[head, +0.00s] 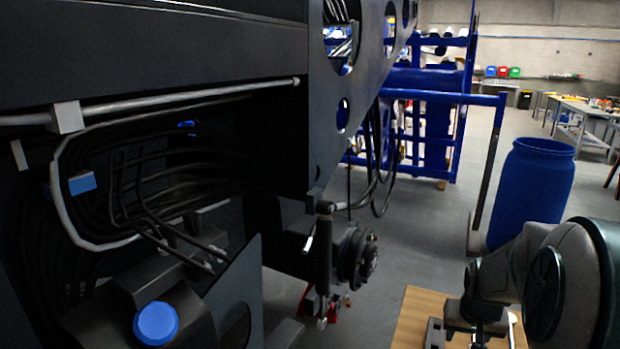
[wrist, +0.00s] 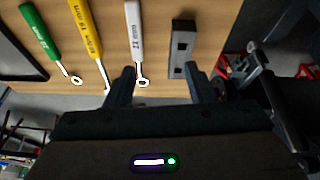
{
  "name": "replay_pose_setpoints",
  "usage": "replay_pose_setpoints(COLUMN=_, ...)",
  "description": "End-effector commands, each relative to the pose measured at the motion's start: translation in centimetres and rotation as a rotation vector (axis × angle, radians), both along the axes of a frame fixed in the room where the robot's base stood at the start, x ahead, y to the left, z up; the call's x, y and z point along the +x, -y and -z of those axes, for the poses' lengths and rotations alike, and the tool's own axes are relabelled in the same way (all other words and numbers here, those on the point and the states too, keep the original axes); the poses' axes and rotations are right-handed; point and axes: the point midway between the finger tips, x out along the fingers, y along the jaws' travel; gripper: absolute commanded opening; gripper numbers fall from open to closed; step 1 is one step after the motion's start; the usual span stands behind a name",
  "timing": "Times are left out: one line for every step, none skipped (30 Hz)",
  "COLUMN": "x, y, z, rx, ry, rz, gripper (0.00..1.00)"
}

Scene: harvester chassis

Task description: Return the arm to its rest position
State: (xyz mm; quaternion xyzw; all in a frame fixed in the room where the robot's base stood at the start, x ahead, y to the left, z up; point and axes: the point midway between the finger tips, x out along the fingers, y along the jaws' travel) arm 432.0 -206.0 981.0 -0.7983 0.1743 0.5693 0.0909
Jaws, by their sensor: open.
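My gripper (wrist: 160,85) shows in the wrist view with its two dark fingers apart and nothing between them. It is near the edge of a wooden board (wrist: 100,65) that carries tools. In the head view my arm is at the lower right, above the wooden board (head: 418,307), and its fingertips are not clear there. A green-handled tool (wrist: 40,32), a yellow-handled wrench (wrist: 86,30) and a white-handled wrench (wrist: 134,28) lie on the board. A dark grey block with holes (wrist: 183,48) lies beside them.
The dark harvester chassis (head: 150,50) fills the left of the head view, with cables and a blue cap (head: 155,323). A blue barrel (head: 532,195) stands behind my arm. A blue rack (head: 425,125) is farther back. Grey floor (head: 415,240) is open between chassis and barrel.

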Motion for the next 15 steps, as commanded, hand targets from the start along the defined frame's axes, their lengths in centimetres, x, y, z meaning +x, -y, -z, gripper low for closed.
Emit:
replay_pose_setpoints(x=-0.3, y=-2.1, z=-0.9, rx=-0.011, ry=-0.01, rz=-0.034, gripper=0.49)
replay_pose_setpoints(x=-0.6, y=-3.1, z=-1.3, rx=-0.015, ry=-0.017, rz=-0.048, gripper=0.49)
replay_pose_setpoints(x=-1.1, y=-4.5, z=-1.7, rx=-0.018, ry=-0.024, rz=-0.066, gripper=0.49)
replay_pose_setpoints(x=-1.5, y=-5.5, z=-2.1, rx=-0.02, ry=-0.029, rz=-0.081, gripper=0.49)
replay_pose_setpoints(x=-1.9, y=-6.4, z=-2.5, rx=-0.022, ry=-0.034, rz=-0.094, gripper=0.49)
replay_pose_setpoints(x=-2.5, y=-7.7, z=-2.9, rx=-0.023, ry=-0.04, rz=-0.113, gripper=0.49)
replay_pose_setpoints(x=-2.9, y=-8.6, z=-3.3, rx=-0.023, ry=-0.043, rz=-0.126, gripper=0.49)
replay_pose_setpoints(x=-3.5, y=-9.5, z=-3.6, rx=-0.024, ry=-0.047, rz=-0.141, gripper=0.49)
replay_pose_setpoints(x=-4.1, y=-10.6, z=-4.0, rx=-0.023, ry=-0.05, rz=-0.159, gripper=0.49)
replay_pose_setpoints(x=-4.7, y=-11.5, z=-4.3, rx=-0.021, ry=-0.054, rz=-0.174, gripper=0.49)
replay_pose_setpoints(x=-5.2, y=-12.3, z=-4.5, rx=-0.018, ry=-0.054, rz=-0.186, gripper=0.49)
replay_pose_setpoints(x=-6.0, y=-13.4, z=-4.8, rx=-0.014, ry=-0.057, rz=-0.205, gripper=0.49)
replay_pose_setpoints(x=-6.6, y=-14.2, z=-5.0, rx=-0.01, ry=-0.058, rz=-0.219, gripper=0.49)
replay_pose_setpoints(x=-7.3, y=-14.9, z=-5.3, rx=-0.006, ry=-0.059, rz=-0.235, gripper=0.49)
replay_pose_setpoints(x=-8.1, y=-15.9, z=-5.5, rx=0.001, ry=-0.061, rz=-0.254, gripper=0.49)
